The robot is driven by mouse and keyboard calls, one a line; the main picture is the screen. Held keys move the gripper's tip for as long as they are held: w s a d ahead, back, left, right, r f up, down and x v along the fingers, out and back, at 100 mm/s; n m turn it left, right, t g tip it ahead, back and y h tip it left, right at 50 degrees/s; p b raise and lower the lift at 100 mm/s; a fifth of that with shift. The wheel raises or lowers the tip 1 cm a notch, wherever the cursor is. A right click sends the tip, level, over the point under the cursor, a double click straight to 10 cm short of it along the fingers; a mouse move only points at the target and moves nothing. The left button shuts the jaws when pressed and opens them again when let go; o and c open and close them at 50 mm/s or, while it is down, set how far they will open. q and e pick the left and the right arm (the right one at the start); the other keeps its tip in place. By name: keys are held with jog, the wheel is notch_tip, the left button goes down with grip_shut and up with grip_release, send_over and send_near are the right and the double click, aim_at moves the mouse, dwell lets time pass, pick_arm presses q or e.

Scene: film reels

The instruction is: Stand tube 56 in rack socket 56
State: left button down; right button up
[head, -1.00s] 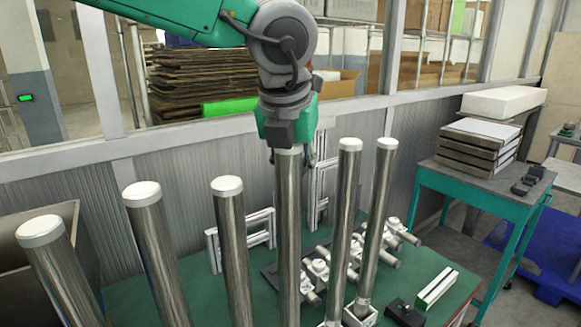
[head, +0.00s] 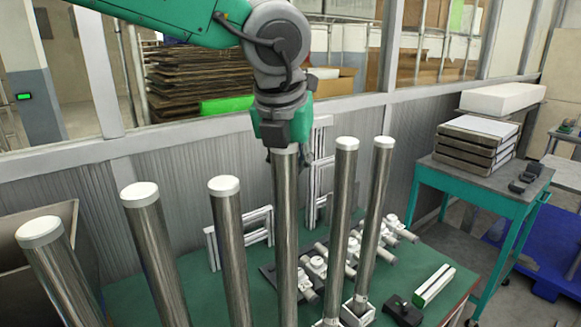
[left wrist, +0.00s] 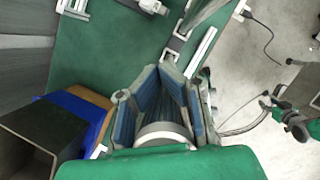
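Several tall shiny metal tubes with white caps stand in the head view; I cannot read any numbers, so I cannot tell which is tube 56. My left gripper (head: 289,154) is at the top of the middle tube (head: 286,235), which is upright. In the left wrist view, the gripper's blue-padded fingers (left wrist: 163,100) close around this tube, whose white cap (left wrist: 163,134) shows between them. The tube's lower end is out of the head view, so its seating is hidden. Socket 56 cannot be made out. My right gripper is not in view.
Metal fittings (head: 317,265) and a black block (head: 403,310) lie on the green table (head: 430,252). A teal cart (head: 480,180) stands at right.

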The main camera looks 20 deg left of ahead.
pick_arm(q)
jog(key=shift+a+f, duration=0.35)
jog(key=shift+f, duration=0.05)
jog(key=c, duration=2)
grip_release()
jog(key=shift+d, duration=0.1)
jog(key=shift+d+r, duration=0.1)
jog(key=shift+d, duration=0.05)
